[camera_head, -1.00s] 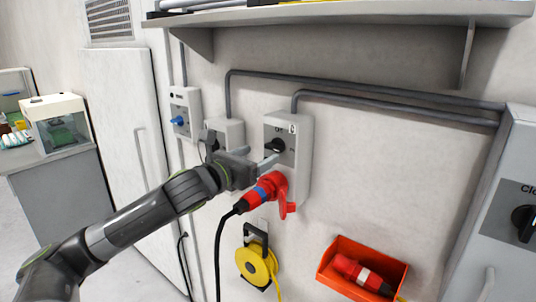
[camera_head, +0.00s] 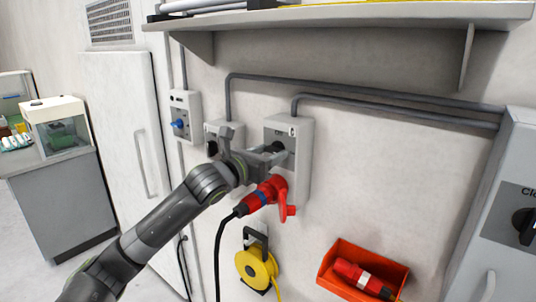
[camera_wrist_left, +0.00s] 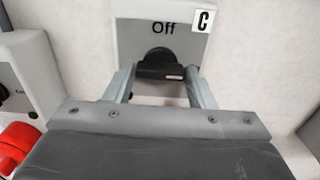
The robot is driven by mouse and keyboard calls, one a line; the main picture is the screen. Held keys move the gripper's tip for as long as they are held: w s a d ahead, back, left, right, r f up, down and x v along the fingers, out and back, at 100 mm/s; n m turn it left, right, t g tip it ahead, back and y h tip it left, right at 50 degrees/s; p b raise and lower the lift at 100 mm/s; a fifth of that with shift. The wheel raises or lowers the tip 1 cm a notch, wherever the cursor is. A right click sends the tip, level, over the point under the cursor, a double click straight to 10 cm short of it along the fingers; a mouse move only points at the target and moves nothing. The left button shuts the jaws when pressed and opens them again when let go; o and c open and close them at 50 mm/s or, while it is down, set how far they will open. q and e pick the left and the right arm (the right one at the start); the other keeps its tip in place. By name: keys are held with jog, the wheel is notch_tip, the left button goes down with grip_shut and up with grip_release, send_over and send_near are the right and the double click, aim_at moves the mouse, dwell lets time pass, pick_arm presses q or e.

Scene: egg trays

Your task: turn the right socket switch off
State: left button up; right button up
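The right socket box (camera_head: 300,165) is a grey box on the wall with a black rotary switch (camera_head: 280,147) on its front. In the left wrist view the switch (camera_wrist_left: 160,66) sits below the word "Off", beside a "C" label. Its handle lies roughly level. My left gripper (camera_head: 272,155) is at the box front. In the left wrist view the gripper (camera_wrist_left: 162,78) is open, with one finger on each side of the handle and small gaps showing. A red plug (camera_head: 272,190) is at the box's lower part, just below the gripper. My right gripper is not in view.
The left socket box (camera_head: 232,130) is close beside, partly behind my arm. A socket with a blue part (camera_head: 180,122) is farther left. A shelf (camera_head: 350,14) overhangs above. A yellow cable reel (camera_head: 255,266) and an orange bin (camera_head: 330,278) are below. A grey cabinet (camera_head: 505,180) stands right.

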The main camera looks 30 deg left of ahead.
pick_arm(q)
jog(key=c, duration=0.5)
jog(key=n+p, duration=0.1)
jog(key=n, duration=0.2)
jog(key=shift+n, duration=0.4)
jog(key=n+p, duration=0.1)
jog(key=n, duration=0.3)
jog(key=shift+n+p, duration=0.3)
jog(key=shift+p, duration=0.05)
jog(key=n+p, duration=0.1)
jog(key=n, duration=0.3)
jog(key=shift+n+p, duration=0.3)
jog(key=n+p, duration=0.1)
jog(key=n, duration=0.3)
jog(key=shift+n+p, duration=0.35)
jog(key=shift+n, duration=0.05)
